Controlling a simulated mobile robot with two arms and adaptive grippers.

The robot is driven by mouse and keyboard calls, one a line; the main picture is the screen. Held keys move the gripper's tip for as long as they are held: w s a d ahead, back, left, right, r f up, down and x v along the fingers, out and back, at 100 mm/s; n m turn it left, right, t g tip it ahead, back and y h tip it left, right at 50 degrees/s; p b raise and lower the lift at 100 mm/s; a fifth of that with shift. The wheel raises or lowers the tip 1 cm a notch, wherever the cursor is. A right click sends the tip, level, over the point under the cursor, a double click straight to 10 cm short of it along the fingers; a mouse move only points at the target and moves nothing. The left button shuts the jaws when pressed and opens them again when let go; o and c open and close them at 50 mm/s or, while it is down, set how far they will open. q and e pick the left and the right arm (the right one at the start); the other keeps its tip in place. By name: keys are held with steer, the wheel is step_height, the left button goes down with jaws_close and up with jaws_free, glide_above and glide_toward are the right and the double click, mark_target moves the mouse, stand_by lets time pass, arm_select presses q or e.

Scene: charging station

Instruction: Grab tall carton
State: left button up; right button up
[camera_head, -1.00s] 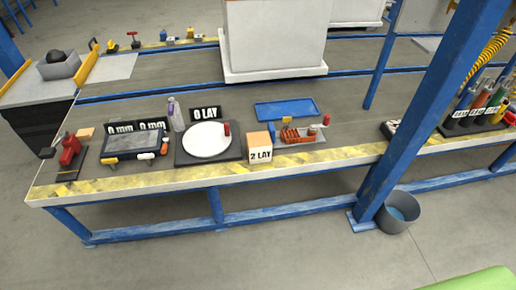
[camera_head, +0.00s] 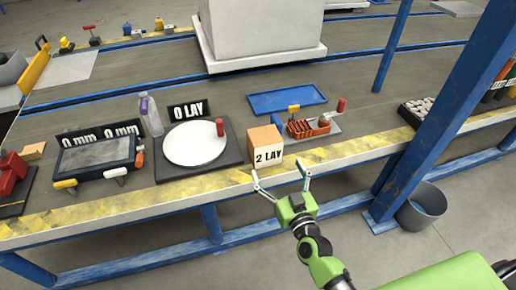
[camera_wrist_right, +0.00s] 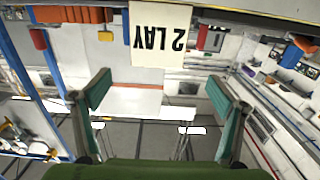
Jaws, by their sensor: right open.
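A carton (camera_head: 265,147) with a tan top and a white front label reading "2 LAY" stands upright at the front edge of the workbench in the head view. In the right wrist view the carton's label (camera_wrist_right: 160,38) appears upside down at the top centre. My right gripper (camera_head: 279,176) is open and empty, in front of the bench edge and just below the carton in the picture. Its two fingers (camera_wrist_right: 158,92) are spread apart in the wrist view, with the label beyond them and not between them. My left gripper is not in view.
A white round plate (camera_head: 195,144) on a dark scale lies left of the carton. A blue tray (camera_head: 286,99) and an orange-filled holder (camera_head: 309,127) lie behind and right. A blue post (camera_head: 440,110) rises at right, near a grey bucket (camera_head: 421,207).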

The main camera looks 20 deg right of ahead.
mark_target(265, 138)
steer(key=w, duration=0.5)
steer(key=w+b, duration=0.1)
steer(key=w, duration=0.2)
steer(key=shift+r, duration=0.25)
steer(key=shift+w+b, duration=0.65)
steer(key=shift+w, duration=2.2)
steer(key=c, duration=1.4)
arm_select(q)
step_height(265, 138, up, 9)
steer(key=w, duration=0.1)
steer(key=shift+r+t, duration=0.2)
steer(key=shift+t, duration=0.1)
arm_select(e)
steer(key=shift+r, duration=0.1)
steer(key=shift+c, duration=0.5)
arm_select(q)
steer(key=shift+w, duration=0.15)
arm_select(e)
steer(key=shift+r, duration=0.2)
